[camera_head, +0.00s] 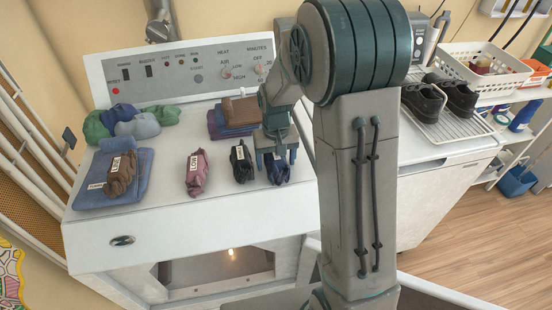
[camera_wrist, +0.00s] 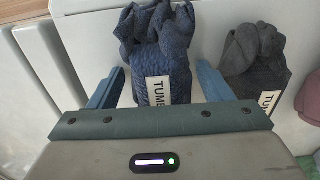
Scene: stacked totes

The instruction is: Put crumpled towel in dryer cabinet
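Several crumpled, labelled towels lie on top of the white dryer cabinet (camera_head: 150,235): a navy one (camera_head: 278,176), a black-grey one (camera_head: 241,169), a mauve one (camera_head: 196,180) and a brown one (camera_head: 122,183). My gripper (camera_head: 277,158) is lowered over the navy towel. In the wrist view, my open gripper (camera_wrist: 160,85) has one finger on each side of the navy towel (camera_wrist: 161,65), with a gap at the left; its tag reads "TUM". The dark grey towel (camera_wrist: 252,60) lies just outside the right finger. The cabinet's lower opening (camera_head: 215,265) shows a small light inside; my arm hides its right part.
A blue folded towel (camera_head: 88,195) lies under the brown one. Green and blue-grey cloths (camera_head: 135,128) and a folded stack (camera_head: 222,131) sit at the back near the control panel (camera_head: 160,88). At right are black shoes (camera_head: 422,100) on a rack and a white basket (camera_head: 470,58).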

